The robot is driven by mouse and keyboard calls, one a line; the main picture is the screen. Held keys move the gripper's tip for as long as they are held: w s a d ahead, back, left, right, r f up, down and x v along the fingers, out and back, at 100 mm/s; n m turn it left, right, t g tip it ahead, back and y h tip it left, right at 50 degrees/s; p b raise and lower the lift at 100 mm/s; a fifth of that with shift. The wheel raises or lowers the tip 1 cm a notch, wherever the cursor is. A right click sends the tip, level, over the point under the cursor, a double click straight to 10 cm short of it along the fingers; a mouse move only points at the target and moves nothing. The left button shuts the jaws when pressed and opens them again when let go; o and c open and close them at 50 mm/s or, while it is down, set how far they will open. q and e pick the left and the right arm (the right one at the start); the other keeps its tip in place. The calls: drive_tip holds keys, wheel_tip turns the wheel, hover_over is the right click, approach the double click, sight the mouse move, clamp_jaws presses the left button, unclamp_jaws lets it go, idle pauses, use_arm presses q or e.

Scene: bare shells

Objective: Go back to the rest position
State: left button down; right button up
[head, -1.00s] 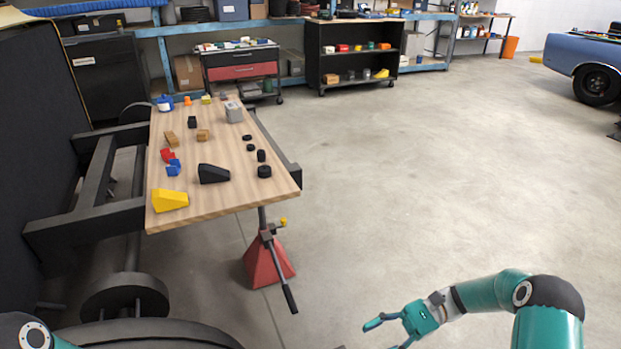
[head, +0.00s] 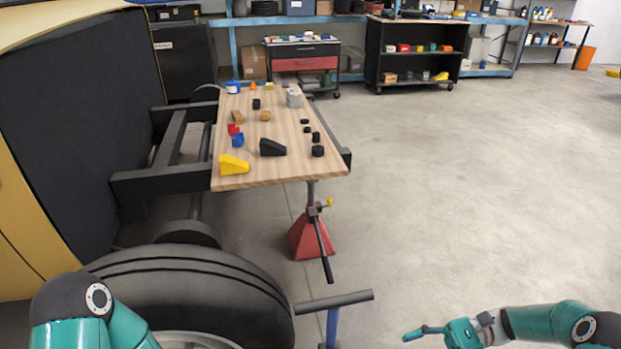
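My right gripper (head: 432,338) is low in the head view, right of the middle, at the end of my teal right arm (head: 545,322). One finger points left; the lower part of the gripper is cut off by the frame edge, so I cannot tell how far it is open. I see no thing held in it. My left arm (head: 75,312) shows at the bottom left over the tire, but its gripper is out of view.
A large tire (head: 190,288) and a T-shaped handle (head: 334,301) stand close in front. A wooden board (head: 285,175) with blocks rests over a black frame, with a red stand (head: 305,238) below its near end. Shelving (head: 415,55) lines the back. The floor at right is clear.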

drive_tip(key=s+a+f+n+t+h+p, duration=0.4)
drive_tip(key=s+a+f+n+h+p, duration=0.5)
drive_tip(key=s+f+n+h, duration=0.1)
drive_tip(key=s+n+h, duration=0.1)
drive_tip(key=s+h, duration=0.1)
drive_tip(key=h, duration=0.1)
drive_tip(key=shift+s+a+f+t+h, duration=0.2)
drive_tip(key=shift+s+a+t+h, duration=0.1)
drive_tip(key=shift+s+a, duration=0.1)
drive_tip(key=shift+c, duration=1)
drive_tip(key=shift+d, duration=0.15)
